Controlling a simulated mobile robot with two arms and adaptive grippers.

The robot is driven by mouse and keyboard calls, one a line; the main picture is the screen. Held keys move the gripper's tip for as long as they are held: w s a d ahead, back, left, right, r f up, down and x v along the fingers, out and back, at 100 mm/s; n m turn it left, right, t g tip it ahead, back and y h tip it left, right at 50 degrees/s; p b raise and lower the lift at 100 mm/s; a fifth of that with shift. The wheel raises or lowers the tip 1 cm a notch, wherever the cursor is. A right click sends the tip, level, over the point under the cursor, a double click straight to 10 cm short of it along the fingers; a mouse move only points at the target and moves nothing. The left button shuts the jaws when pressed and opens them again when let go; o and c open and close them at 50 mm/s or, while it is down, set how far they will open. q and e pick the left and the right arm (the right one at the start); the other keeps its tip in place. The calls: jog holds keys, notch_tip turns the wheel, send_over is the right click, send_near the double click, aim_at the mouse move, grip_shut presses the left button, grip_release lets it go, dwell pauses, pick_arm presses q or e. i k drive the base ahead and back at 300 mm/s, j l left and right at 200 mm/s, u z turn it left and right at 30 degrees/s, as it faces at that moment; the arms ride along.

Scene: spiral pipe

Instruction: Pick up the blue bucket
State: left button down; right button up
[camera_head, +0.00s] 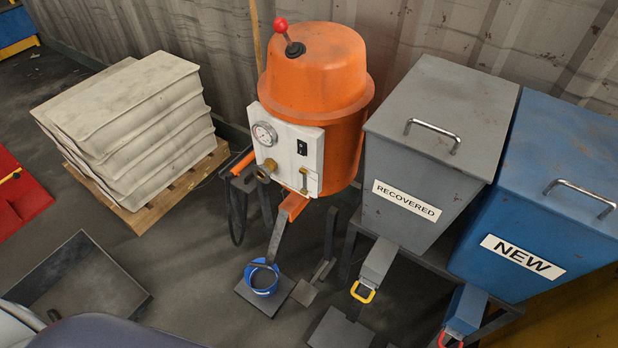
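The blue bucket (262,278) stands upright on a small dark plate (254,302) low in the middle of the head view. It sits below the spout (280,228) of an orange tank machine (318,110). A thin handle or bar crosses its top, and the inside looks dark. No fingers of either gripper show, so both grippers are out of view. A dark rounded shape at the bottom left edge is probably part of my own body.
A grey RECOVERED bin (440,120) and a blue NEW bin (560,160) stand at the right, with chutes and handles below. Stacked sacks (130,110) lie on a wooden pallet (190,180). A dark tray (80,285) lies at the lower left. Floor between tray and bucket is clear.

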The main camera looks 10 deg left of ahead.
aim_at(263, 278)
jog(key=u, duration=1)
